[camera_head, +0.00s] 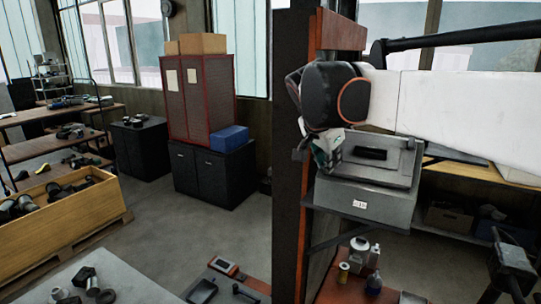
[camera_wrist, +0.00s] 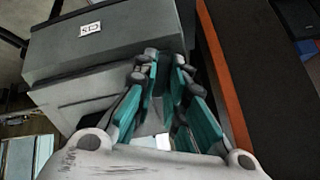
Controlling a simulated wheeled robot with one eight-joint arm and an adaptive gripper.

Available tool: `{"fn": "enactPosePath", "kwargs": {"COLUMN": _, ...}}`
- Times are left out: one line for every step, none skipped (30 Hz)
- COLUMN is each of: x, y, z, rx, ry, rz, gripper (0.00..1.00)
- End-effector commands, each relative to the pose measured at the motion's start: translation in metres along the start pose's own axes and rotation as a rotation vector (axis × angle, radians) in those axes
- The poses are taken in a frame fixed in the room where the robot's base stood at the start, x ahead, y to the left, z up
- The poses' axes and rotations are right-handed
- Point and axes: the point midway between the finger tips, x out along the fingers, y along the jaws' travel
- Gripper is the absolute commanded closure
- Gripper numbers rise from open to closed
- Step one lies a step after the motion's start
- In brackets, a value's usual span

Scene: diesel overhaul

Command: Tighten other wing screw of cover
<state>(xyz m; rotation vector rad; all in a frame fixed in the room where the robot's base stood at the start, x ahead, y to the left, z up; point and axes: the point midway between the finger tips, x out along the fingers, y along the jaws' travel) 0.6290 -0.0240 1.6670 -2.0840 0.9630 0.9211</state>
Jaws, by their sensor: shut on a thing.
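A grey metal box (camera_head: 362,203) with a small white label is mounted by the dark upright post. Its cover (camera_head: 398,172), with a black recessed handle, is on the top. My gripper (camera_head: 328,160), with teal finger pads, is at the cover's left edge. In the wrist view, the fingertips of my gripper (camera_wrist: 166,58) come together at the edge of the grey box (camera_wrist: 110,55). The fingers are shut on the small wing screw there, which they almost wholly hide. A small fitting (camera_head: 411,143) shows at the cover's right back edge; I cannot tell its shape.
The dark post with orange edges (camera_head: 310,200) stands close to the left of the box. Bottles (camera_head: 373,284) and small parts stand on the surface below. A shelf with bins is at the right. Open floor (camera_head: 160,215) lies to the left, before the dark cabinets (camera_head: 213,175).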

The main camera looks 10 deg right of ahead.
Motion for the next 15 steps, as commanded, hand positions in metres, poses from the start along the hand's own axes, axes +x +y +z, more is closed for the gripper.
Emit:
{"fn": "enactPosePath", "kwargs": {"x": -0.0002, "y": -0.0013, "z": -0.0011, "rx": -0.001, "ry": 0.002, "rz": -0.002, "gripper": 1.00}}
{"fn": "enactPosePath", "kwargs": {"x": -0.0002, "y": -0.0013, "z": -0.0011, "rx": -0.002, "ry": 0.002, "rz": -0.002, "gripper": 1.00}}
{"fn": "enactPosePath", "kwargs": {"x": -0.0002, "y": -0.0013, "z": -0.0011, "rx": -0.002, "ry": 0.002, "rz": -0.002, "gripper": 1.00}}
{"fn": "enactPosePath", "kwargs": {"x": -0.0002, "y": -0.0013, "z": -0.0011, "rx": -0.002, "ry": 0.002, "rz": -0.002, "gripper": 1.00}}
{"fn": "enactPosePath", "kwargs": {"x": -0.0002, "y": -0.0013, "z": -0.0011, "rx": -0.002, "ry": 0.002, "rz": -0.002, "gripper": 1.00}}
{"fn": "enactPosePath", "kwargs": {"x": -0.0002, "y": -0.0013, "z": -0.0011, "rx": 0.001, "ry": 0.002, "rz": -0.002, "gripper": 1.00}}
{"fn": "enactPosePath", "kwargs": {"x": -0.0002, "y": -0.0013, "z": -0.0011, "rx": 0.010, "ry": 0.002, "rz": -0.002, "gripper": 1.00}}
{"fn": "enactPosePath", "kwargs": {"x": -0.0002, "y": -0.0013, "z": -0.0011, "rx": 0.025, "ry": 0.002, "rz": -0.002, "gripper": 1.00}}
{"fn": "enactPosePath", "kwargs": {"x": -0.0002, "y": -0.0013, "z": -0.0011, "rx": 0.057, "ry": 0.002, "rz": -0.002, "gripper": 1.00}}
{"fn": "enactPosePath", "kwargs": {"x": -0.0001, "y": -0.0013, "z": -0.0011, "rx": 0.089, "ry": 0.002, "rz": -0.002, "gripper": 1.00}}
{"fn": "enactPosePath", "kwargs": {"x": -0.0001, "y": -0.0013, "z": -0.0012, "rx": 0.125, "ry": 0.002, "rz": -0.002, "gripper": 1.00}}
{"fn": "enactPosePath", "kwargs": {"x": 0.0000, "y": -0.0013, "z": -0.0012, "rx": 0.177, "ry": 0.002, "rz": -0.002, "gripper": 1.00}}
{"fn": "enactPosePath", "kwargs": {"x": 0.0000, "y": -0.0013, "z": -0.0012, "rx": 0.214, "ry": 0.002, "rz": -0.002, "gripper": 1.00}}
{"fn": "enactPosePath", "kwargs": {"x": 0.0001, "y": -0.0013, "z": -0.0012, "rx": 0.249, "ry": 0.002, "rz": -0.002, "gripper": 1.00}}
{"fn": "enactPosePath", "kwargs": {"x": 0.0001, "y": -0.0013, "z": -0.0012, "rx": 0.293, "ry": 0.002, "rz": -0.002, "gripper": 1.00}}
